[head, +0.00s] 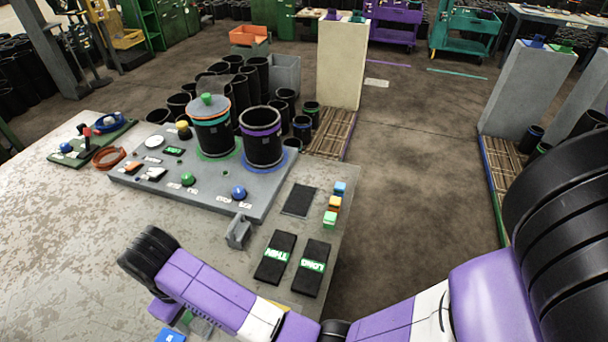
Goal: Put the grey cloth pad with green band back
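A grey patch (200,326) with a bit of green beside it shows at the bottom left, mostly hidden by my arm. It may be the grey cloth pad with green band, but I cannot tell for sure, nor whether it is held or lying on the table. My purple and white arm reaches in from the right and bends at a black joint over the table's near part.
Two black slabs with green labels (275,257) (311,267) lie right of my arm. A dark rectangle (299,200) lies beside small coloured blocks (334,204). A grey board (225,200) bears two black cylinders (213,134) (262,136). A blue piece (170,336) shows at the bottom.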

